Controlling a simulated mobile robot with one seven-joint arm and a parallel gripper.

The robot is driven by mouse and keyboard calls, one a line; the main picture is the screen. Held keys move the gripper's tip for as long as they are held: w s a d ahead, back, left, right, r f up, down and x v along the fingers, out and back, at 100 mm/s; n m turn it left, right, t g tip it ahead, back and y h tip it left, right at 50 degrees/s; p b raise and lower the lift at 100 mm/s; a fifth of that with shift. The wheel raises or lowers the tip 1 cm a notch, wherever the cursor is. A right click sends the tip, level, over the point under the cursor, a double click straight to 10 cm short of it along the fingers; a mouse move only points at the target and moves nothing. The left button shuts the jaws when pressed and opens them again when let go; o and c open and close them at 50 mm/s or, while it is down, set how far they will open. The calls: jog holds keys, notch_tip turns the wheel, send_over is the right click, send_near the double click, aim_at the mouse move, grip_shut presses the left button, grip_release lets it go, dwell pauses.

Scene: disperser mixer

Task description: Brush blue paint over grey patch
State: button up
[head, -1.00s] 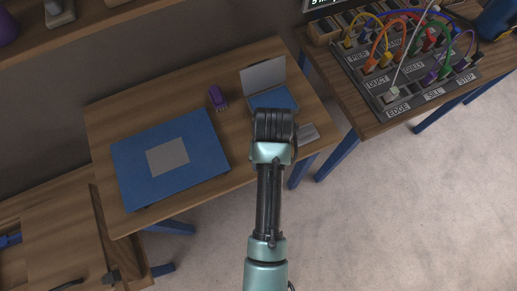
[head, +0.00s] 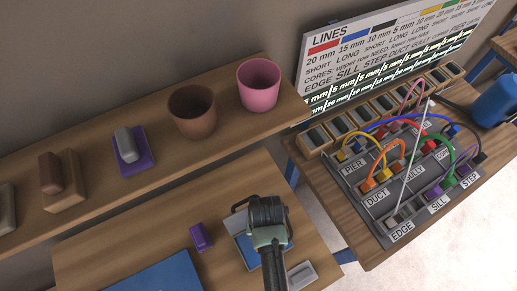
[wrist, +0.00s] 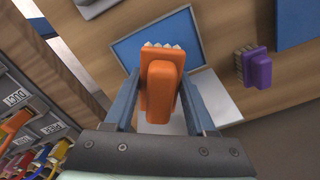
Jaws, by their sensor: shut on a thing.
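My gripper (wrist: 160,88) is shut on an orange brush (wrist: 160,82) in the wrist view. The brush's pale bristles point toward an open case with a blue paint pad (wrist: 140,42); I cannot tell whether they touch it. The case's pale lid (wrist: 226,100) lies beside the pad. In the head view my gripper (head: 262,212) hides the brush and part of the blue pad (head: 244,250). The blue board (head: 165,276) shows only partly at the bottom edge, and its grey patch is out of view. A corner of the board shows in the wrist view (wrist: 297,20).
A purple brush (head: 200,237) stands on the table left of the case. A small grey block (head: 302,275) lies right of it. A patch panel with coloured cables (head: 410,170) is on the right bench. A shelf with pots (head: 192,110) runs behind.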

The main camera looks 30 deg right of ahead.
jog(key=shift+s+a+f+b, duration=0.1)
jog(key=shift+s+f+b, duration=0.05)
jog(key=shift+f+b, duration=0.95)
notch_tip(320, 180, down, 4)
jog(key=b, duration=0.4)
jog(key=shift+r, duration=0.1)
jog(key=shift+f+b, duration=0.3)
jog(key=shift+f, duration=0.15)
jog(key=shift+f, duration=0.1)
dwell(1.6)
jog(key=shift+p, duration=0.3)
notch_tip(320, 180, up, 7)
jog(key=p, duration=0.7)
jog(key=shift+p, duration=0.35)
